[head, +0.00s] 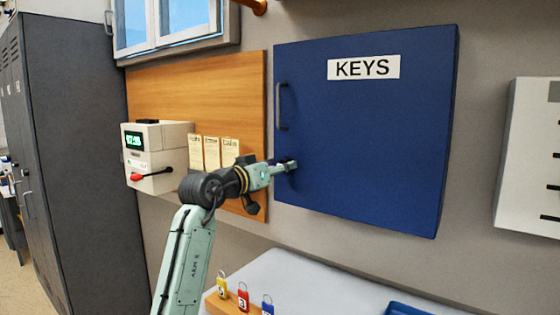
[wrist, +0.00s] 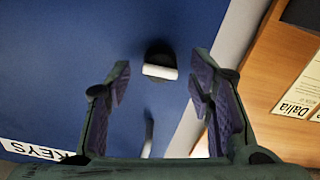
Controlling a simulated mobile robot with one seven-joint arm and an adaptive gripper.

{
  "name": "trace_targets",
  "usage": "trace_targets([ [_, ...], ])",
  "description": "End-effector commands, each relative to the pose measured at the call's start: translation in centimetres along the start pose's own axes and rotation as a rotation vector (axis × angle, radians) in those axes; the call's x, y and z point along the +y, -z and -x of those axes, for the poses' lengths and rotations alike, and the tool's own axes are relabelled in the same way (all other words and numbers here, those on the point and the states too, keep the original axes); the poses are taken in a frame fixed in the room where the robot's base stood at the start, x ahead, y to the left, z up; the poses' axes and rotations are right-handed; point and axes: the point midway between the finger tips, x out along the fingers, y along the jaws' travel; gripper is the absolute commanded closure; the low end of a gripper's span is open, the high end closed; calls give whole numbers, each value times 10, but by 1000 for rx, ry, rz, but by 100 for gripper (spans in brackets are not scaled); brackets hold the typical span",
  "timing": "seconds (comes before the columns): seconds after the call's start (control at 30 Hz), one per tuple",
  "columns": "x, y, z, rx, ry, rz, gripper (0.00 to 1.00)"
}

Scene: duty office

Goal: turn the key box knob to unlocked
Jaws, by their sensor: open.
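The blue key box (head: 370,150) with its "KEYS" label (head: 364,67) is mounted on the wall, its door closed. In the wrist view its knob (wrist: 160,68) shows a dark round base and a pale bar lying nearly level across the picture. My gripper (wrist: 160,80) is open, with one finger on each side of the knob and a visible gap to both. In the head view my gripper (head: 284,166) is at the lower left of the door and hides the knob. How far the fingertips are from the door is hard to tell.
The door's grey pull handle (head: 282,106) is above my gripper. A beige device with a red lever (head: 152,155) and paper tags (head: 213,152) are to the left on a wooden board (head: 200,88). Small numbered padlocks (head: 243,296) stand below on the desk.

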Motion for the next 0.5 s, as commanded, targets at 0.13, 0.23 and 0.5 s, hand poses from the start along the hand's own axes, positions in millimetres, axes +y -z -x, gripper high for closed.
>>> trace_targets([
  [0.13, 0, 0, -9, 0, 1, 0, 52],
  [0.23, 0, 0, -10, 0, 1, 0, 52],
  [0.5, 0, 0, -10, 0, 1, 0, 58],
])
